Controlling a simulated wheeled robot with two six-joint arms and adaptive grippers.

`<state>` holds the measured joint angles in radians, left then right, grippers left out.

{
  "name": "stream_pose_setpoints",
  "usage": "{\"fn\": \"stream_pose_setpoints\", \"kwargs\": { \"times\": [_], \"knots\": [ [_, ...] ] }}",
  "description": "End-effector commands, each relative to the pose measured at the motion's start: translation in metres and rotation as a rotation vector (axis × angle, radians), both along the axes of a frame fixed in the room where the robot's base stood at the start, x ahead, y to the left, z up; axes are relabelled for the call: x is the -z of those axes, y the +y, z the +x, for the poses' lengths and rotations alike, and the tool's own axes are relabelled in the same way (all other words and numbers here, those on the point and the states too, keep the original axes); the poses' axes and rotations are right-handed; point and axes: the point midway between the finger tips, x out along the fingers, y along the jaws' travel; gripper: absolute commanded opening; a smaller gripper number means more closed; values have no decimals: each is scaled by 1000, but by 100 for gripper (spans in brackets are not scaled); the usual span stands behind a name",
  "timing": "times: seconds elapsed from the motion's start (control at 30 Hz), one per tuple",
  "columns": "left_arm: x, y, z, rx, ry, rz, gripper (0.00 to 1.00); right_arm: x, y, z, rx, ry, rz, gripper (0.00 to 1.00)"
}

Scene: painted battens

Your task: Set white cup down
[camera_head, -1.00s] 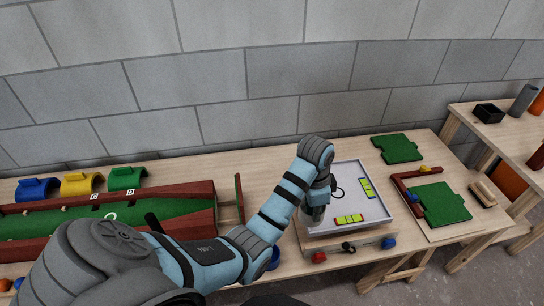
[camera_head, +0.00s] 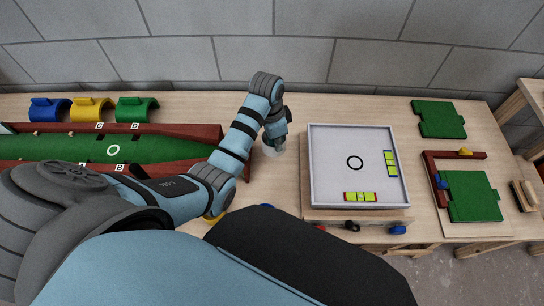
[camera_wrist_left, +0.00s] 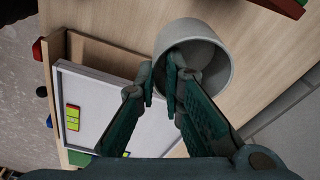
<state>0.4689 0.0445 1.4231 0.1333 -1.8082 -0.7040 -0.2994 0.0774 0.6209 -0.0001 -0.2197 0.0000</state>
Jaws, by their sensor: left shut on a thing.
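The white cup (camera_wrist_left: 190,29) is in my left gripper (camera_wrist_left: 166,80), which is shut on its wall, with one finger inside the cup and the other outside. In the wrist view the cup's mouth faces my gripper. In the head view my left gripper (camera_head: 276,138) is over the bare wood between the green-floored trough and the white tray. The cup (camera_head: 272,151) is mostly hidden under the gripper there. I cannot tell whether its base touches the table. My right gripper is not in view.
The red-walled trough (camera_head: 180,129) lies to the left. Green plates (camera_head: 438,119) lie far right. Bare table (camera_head: 275,185) shows around the gripper.

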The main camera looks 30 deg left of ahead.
Motion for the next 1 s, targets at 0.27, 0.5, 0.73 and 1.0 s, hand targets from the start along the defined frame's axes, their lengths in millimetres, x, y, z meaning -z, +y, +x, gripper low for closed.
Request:
{"fn": "stream_pose_setpoints", "kwargs": {
  "times": [0.27,0.5,0.73,1.0],
  "knots": [
    [86,3,-1,-5,1,1,0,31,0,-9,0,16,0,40],
    [128,2,-1,-5,0,0,0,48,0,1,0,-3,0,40],
    [130,2,-1,-4,-2,1,0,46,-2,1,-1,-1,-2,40],
    [132,2,-1,-4,-2,1,26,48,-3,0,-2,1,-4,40]
  ]
}}
